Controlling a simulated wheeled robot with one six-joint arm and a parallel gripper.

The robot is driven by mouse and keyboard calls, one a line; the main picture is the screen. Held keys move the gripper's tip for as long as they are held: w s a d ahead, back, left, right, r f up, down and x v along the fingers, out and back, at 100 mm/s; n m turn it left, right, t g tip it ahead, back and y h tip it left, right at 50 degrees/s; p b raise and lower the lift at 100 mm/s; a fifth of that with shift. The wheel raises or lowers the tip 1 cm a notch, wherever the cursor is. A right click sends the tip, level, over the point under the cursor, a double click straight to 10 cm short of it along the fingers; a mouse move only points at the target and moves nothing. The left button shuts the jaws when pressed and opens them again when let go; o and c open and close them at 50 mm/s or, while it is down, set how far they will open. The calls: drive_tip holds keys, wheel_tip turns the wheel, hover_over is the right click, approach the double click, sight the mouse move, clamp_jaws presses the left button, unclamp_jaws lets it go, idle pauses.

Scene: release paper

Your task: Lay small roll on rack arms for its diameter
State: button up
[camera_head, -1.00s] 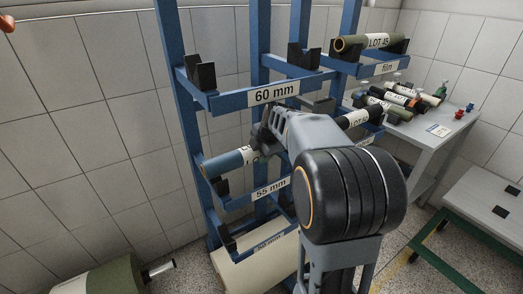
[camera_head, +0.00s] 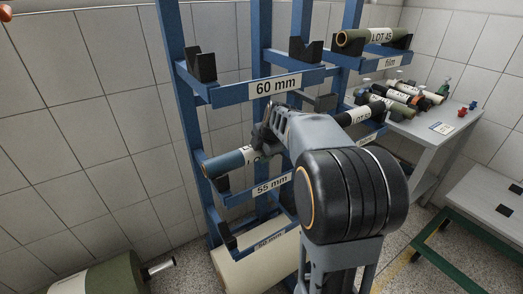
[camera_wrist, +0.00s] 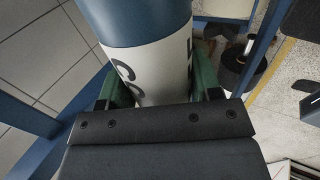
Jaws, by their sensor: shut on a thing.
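The small roll, blue with a white label, shows in the head view (camera_head: 228,161) and fills the top middle of the wrist view (camera_wrist: 135,22). My gripper (camera_wrist: 158,88) is shut on it, with green fingers on both sides of the labelled part. In the head view my gripper (camera_head: 266,148) is partly hidden by my arm. The roll lies at the level of the rack arms marked 55 mm (camera_head: 271,186), with its left end over a black cradle (camera_head: 222,185); I cannot tell whether they touch. The 60 mm arms (camera_head: 274,88) above have empty black cradles.
A green-brown roll marked LOT 45 (camera_head: 372,36) lies on the film arms at upper right. Several rolls lie on the grey table (camera_head: 423,132). A large roll (camera_head: 115,278) is on the floor at lower left.

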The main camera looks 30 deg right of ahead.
drive_tip(key=shift+f+b, duration=0.25)
drive_tip(key=shift+b, duration=0.05)
drive_tip(key=o, duration=1.3)
drive_tip(key=shift+o, duration=0.2)
drive_tip(key=a+v, duration=0.1)
drive_tip(key=v, duration=1.3)
drive_tip(key=s+a+f+m+g+p, duration=0.2)
drive_tip(key=s+f+m, duration=0.5)
drive_tip(key=m, duration=0.9)
drive_tip(key=s+a+f+m+p, duration=0.3)
drive_tip(key=s+a+f, duration=0.1)
drive_tip(key=s+a, duration=0.4)
drive_tip(key=shift+s+a+f+h, duration=0.2)
drive_tip(key=shift+a+f+h, duration=0.2)
drive_tip(key=shift+a, duration=0.4)
